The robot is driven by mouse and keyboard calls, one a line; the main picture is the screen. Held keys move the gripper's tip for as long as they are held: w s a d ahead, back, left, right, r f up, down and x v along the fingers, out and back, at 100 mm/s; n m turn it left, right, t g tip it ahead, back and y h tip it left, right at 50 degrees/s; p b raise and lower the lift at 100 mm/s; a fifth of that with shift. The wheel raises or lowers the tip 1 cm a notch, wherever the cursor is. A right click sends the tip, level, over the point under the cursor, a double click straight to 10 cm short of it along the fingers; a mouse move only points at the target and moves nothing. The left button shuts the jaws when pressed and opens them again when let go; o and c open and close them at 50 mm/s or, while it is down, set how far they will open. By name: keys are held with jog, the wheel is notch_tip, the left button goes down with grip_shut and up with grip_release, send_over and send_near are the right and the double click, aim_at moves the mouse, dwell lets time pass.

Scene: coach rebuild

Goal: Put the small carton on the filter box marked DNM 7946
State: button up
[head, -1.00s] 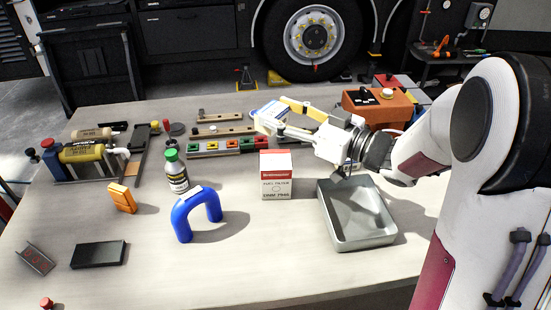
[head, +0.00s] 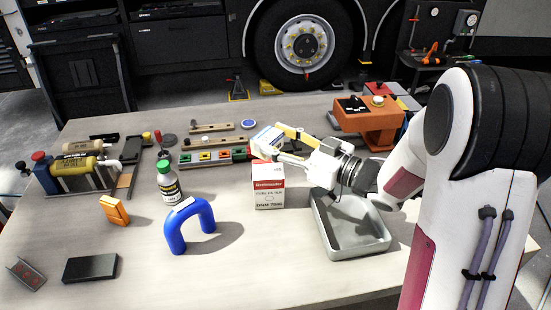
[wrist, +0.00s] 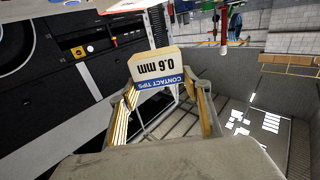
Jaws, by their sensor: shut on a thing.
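My gripper (head: 284,146) is shut on a small white, yellow and blue carton (head: 266,139). In the wrist view the carton (wrist: 157,68) sits between the two fingers (wrist: 165,92), and its "CONTACT TIPS" label appears upside down. The filter box (head: 269,194) is white with a red band and stands upright on the table. Its printed number is too small to read surely. In the head view the carton is at the box's top back edge and overlaps it. I cannot tell whether they touch. The box's top is partly hidden by the carton and gripper.
A grey metal tray (head: 363,247) is right of the box, under my wrist. A blue arch (head: 173,232) and a green-capped bottle (head: 167,181) stand to the left. Block strips (head: 213,155) lie behind, with an orange stand (head: 366,121) at back right.

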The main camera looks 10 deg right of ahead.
jog(key=shift+f, duration=0.9)
jog(key=shift+f, duration=0.1)
jog(key=shift+f, duration=1.8)
jog(key=shift+f, duration=0.15)
jog(key=o, duration=1.1)
jog(key=shift+o, duration=0.2)
jog(key=shift+r, duration=0.2)
jog(key=v, duration=1.2)
